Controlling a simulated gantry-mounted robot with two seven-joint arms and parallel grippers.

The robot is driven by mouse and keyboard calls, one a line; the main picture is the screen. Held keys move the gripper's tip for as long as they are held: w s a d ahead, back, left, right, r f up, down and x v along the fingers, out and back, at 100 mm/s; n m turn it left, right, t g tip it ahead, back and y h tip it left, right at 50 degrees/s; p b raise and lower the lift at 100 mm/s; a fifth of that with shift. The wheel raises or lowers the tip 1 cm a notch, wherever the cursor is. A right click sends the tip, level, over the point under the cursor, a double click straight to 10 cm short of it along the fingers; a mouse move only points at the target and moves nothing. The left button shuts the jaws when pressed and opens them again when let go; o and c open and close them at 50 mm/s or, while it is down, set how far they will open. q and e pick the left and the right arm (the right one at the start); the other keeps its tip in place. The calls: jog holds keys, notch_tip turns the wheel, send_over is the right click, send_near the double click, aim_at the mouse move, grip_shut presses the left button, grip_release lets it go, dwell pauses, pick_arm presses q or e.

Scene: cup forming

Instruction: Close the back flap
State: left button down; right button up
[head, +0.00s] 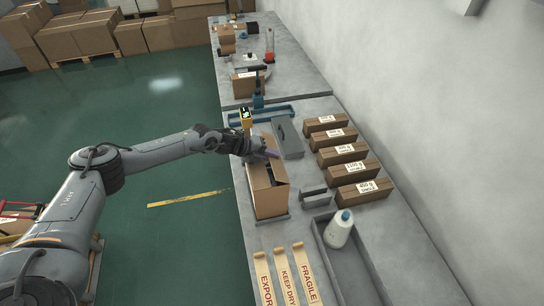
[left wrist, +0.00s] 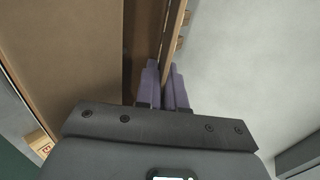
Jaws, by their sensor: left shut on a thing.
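The open cardboard box (head: 270,204) stands on the grey bench in the head view, with a dark inside partly visible. My left gripper (head: 271,154) is at the box's far end, its purple fingers over the rim. In the left wrist view, the left gripper (left wrist: 167,84) is shut on the thin edge of a cardboard panel, which I take to be the back flap (left wrist: 177,38). The gripper and wrist largely hide this flap in the head view. My right gripper is not in view.
Several labelled brown cartons (head: 345,153) line the bench's right side. A grey tray (head: 350,272) with a white bottle (head: 339,229) stands at the near right. Printed label strips (head: 287,276) lie in front of the box. A blue-framed device (head: 262,114) stands behind it.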

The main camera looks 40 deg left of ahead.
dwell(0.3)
pick_arm(q)
jog(key=c, duration=1.3)
grip_release()
jog(key=shift+s, duration=0.1)
jog(key=b+v, duration=0.1)
jog(key=v, duration=0.9)
jog(key=shift+s+a+r, duration=0.15)
jog(key=shift+a+r, duration=0.05)
jog(key=shift+a, duration=0.05)
